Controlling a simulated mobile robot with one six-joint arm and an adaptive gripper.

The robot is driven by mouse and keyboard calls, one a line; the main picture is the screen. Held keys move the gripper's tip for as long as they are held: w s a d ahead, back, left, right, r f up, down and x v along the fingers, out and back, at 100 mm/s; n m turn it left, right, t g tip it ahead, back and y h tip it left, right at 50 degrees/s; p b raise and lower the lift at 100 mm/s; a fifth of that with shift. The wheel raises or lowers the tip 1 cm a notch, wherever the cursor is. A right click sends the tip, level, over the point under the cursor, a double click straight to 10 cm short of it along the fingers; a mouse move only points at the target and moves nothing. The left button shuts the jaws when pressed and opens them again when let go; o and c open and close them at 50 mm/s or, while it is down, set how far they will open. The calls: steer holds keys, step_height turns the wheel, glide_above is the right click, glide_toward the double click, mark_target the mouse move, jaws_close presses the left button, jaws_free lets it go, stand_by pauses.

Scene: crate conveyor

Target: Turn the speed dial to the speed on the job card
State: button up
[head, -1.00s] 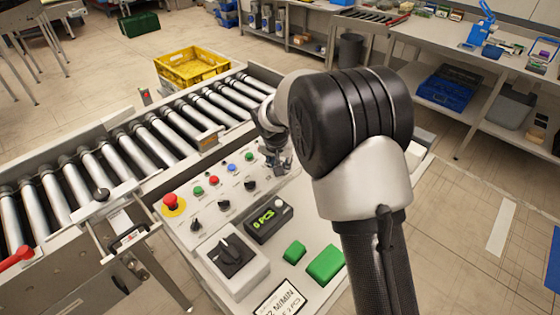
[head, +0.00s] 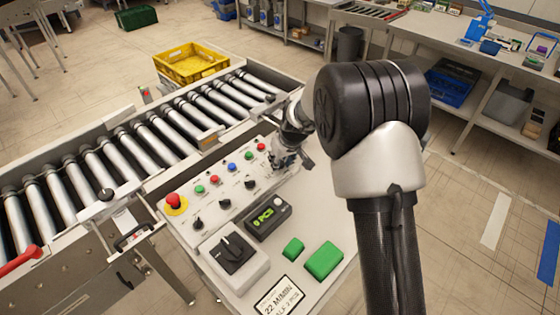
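The speed dial (head: 232,251) is a large black knob on a grey box at the front left of the control panel. Its pointer leans toward the upper left; the scale marks are too small to read. The job card (head: 281,296) lies at the panel's front edge, partly cut off by the picture's bottom, and reads "22 M/MIN" with a line like "2 PCS" below. My gripper (head: 283,163) is over the far right part of the panel, beside the coloured buttons, well apart from the dial. Its fingers are small and partly hidden, so its opening cannot be told.
A counter display (head: 267,216) reading "0 PCS" stands right of the dial. A red emergency stop (head: 174,203) and small black knobs sit behind. The roller conveyor (head: 150,143) runs behind, with a yellow crate (head: 191,64) beyond.

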steer(key=n+y+b, duration=0.1)
steer(key=n+b, duration=0.1)
steer(key=b, duration=0.1)
steer(key=shift+w+d+f, duration=0.1)
steer(key=shift+d+f, duration=0.05)
steer(key=shift+f, duration=0.05)
steer(key=shift+r+n+g+b, duration=0.15)
steer(key=shift+n+g+b, duration=0.35)
steer(key=shift+n+b, duration=0.65)
steer(key=shift+n+y, duration=0.25)
steer(key=shift+y, duration=0.05)
steer(key=o, duration=1.1)
steer(key=shift+r, duration=0.1)
steer(key=shift+v, duration=5.95)
